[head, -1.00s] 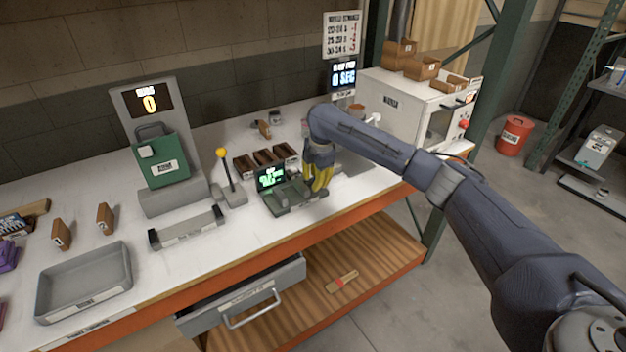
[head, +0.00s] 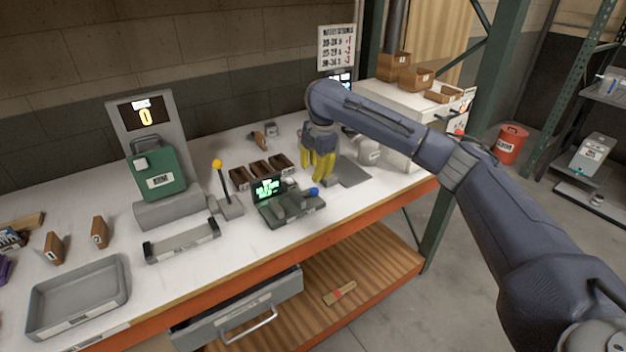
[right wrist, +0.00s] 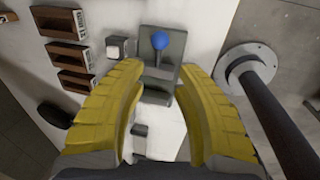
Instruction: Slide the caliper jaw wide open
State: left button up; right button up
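The caliper (head: 290,213) is a grey bench device with a small lit green screen (head: 268,188) and a blue knob (head: 313,192) at its right end. My right gripper (head: 320,176) has yellow fingers and hangs just behind and above the knob end, pointing down. In the right wrist view the fingers of my right gripper (right wrist: 158,90) are spread apart with nothing between them. There the blue knob (right wrist: 160,40) stands beyond the fingertips on a grey block, apart from them. The jaw's opening is too small to judge. My left gripper is not in view.
Three brown bins (head: 262,170) stand behind the caliper, with a yellow-knobbed lever (head: 223,185) to its left. A grey plate (head: 350,172) lies to its right. A green machine (head: 158,172) and a grey tray (head: 78,295) are further left. The bench front edge is close.

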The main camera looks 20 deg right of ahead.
jog(key=shift+s+r, duration=0.25)
jog(key=shift+r, duration=0.95)
